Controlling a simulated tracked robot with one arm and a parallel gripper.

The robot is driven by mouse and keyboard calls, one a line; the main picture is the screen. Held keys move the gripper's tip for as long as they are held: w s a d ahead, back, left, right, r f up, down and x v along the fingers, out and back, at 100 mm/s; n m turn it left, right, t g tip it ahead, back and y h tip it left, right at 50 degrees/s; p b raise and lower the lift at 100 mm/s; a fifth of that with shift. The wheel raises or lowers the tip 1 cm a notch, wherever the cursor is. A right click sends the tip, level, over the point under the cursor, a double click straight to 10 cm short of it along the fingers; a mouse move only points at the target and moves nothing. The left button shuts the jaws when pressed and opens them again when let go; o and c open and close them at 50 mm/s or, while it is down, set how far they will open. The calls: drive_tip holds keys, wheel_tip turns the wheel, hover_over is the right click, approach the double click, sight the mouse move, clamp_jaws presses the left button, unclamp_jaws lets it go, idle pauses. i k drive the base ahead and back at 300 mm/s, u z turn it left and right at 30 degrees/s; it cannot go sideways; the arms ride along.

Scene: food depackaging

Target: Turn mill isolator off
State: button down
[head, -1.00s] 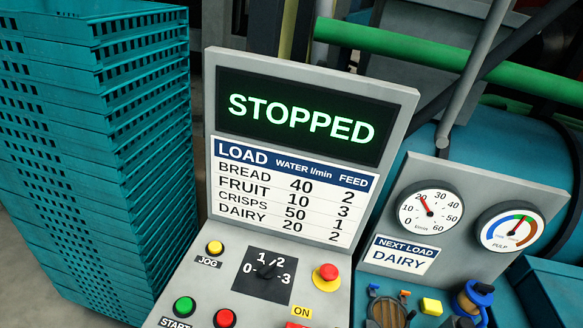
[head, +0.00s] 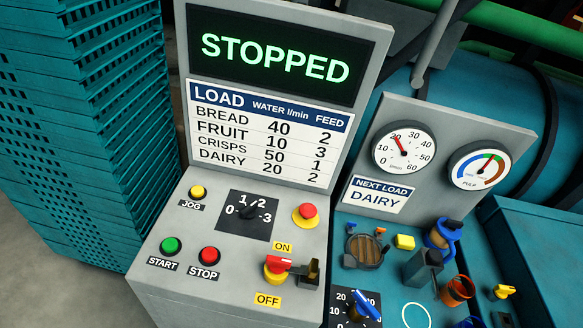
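The mill isolator (head: 278,267) is a red rotary handle on a yellow base, low on the right of the sloping grey control panel (head: 165,291). A yellow ON label (head: 283,247) is above it and a yellow OFF label (head: 268,300) below it. The red handle looks to lie roughly crosswise; its exact setting is hard to tell. A dark bracket (head: 312,270) stands just right of it. The display (head: 276,57) reads STOPPED in green. My gripper is not in view.
A selector knob (head: 248,212), red mushroom button (head: 307,213), green START (head: 170,245) and red STOP (head: 209,255) buttons and yellow JOG button (head: 198,192) surround the isolator. Teal crates (head: 85,130) stand left. A grey post (head: 422,268) and small items stand right.

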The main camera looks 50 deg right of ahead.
sight(277, 265)
drive_tip(key=z, duration=0.2)
drive_tip(key=k, duration=1.05)
drive_tip(key=z, duration=0.55)
drive_tip(key=k, duration=0.65)
drive_tip(key=z, duration=0.55)
drive_tip(key=i, duration=1.85)
drive_tip(key=u, duration=0.65)
